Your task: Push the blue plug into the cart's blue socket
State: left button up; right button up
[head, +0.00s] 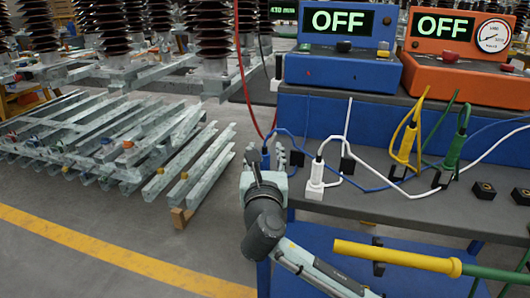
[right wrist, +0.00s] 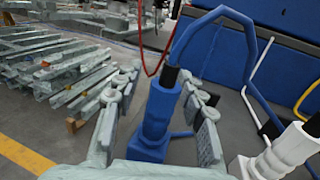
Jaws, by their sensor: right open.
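The blue plug (right wrist: 158,112) stands upright, its dark neck and blue cable rising from the top. It also shows small in the head view (head: 265,158), at the left end of the cart's grey top (head: 330,208). My right gripper (right wrist: 166,92) is open, with one finger on each side of the plug. A gap shows between plug and fingers in the right wrist view. In the head view the right gripper (head: 268,160) partly hides the plug. I cannot make out a blue socket in either view. My left gripper is not in view.
A white plug (head: 315,180) stands close right of my right gripper. Yellow (head: 405,146) and green (head: 455,152) plugs stand farther right. Blue (head: 342,72) and orange (head: 456,72) boxes reading OFF stand behind. Loose cables cross the top. Metal beams (head: 110,140) lie left.

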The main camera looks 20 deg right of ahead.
jog(key=v, duration=1.2)
dwell(0.3)
